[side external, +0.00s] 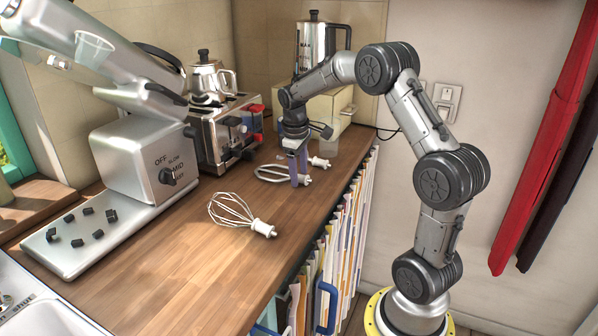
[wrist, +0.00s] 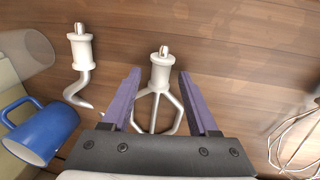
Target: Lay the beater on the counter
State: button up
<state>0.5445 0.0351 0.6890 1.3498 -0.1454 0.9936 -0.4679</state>
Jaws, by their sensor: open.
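The beater (side external: 268,176), a white flat-frame mixer tool, lies on the wooden counter (side external: 190,265). In the wrist view the beater (wrist: 160,72) has its collar and pin pointing up the picture. Its frame runs down between the two purple fingers and is partly hidden by the gripper body. My gripper (side external: 299,181) points down at the beater's collar end, low over the counter. In the wrist view my gripper (wrist: 160,76) is open, with one finger on each side of the beater and visible gaps between.
A dough hook (wrist: 82,62) and a blue mug (wrist: 40,132) lie to the beater's left in the wrist view. A wire whisk (side external: 235,212) lies nearer the front. The toaster (side external: 225,132) and mixer (side external: 150,170) stand behind and left. The counter's front left is clear.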

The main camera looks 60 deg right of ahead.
jog(key=shift+o, duration=0.8)
notch_tip(320, 180, up, 14)
jog(key=a, duration=0.2)
jog(key=shift+f, duration=0.2)
jog(key=s+a+r+n+t, duration=0.15)
jog(key=s+a+r, duration=0.25)
jog(key=a, duration=0.4)
jog(key=s+a+r+n+t, duration=0.1)
jog(key=s+a+r+t, duration=0.15)
jog(key=s+a, duration=0.4)
jog(key=s+a+f+m+t+y, duration=0.1)
jog(key=s+a+f+m, duration=0.1)
jog(key=s+a+f, duration=0.6)
notch_tip(320, 180, down, 2)
jog(key=shift+s+a+f+t+y, duration=0.1)
jog(key=shift+s+a+t+y, duration=0.15)
jog(key=shift+s, duration=0.25)
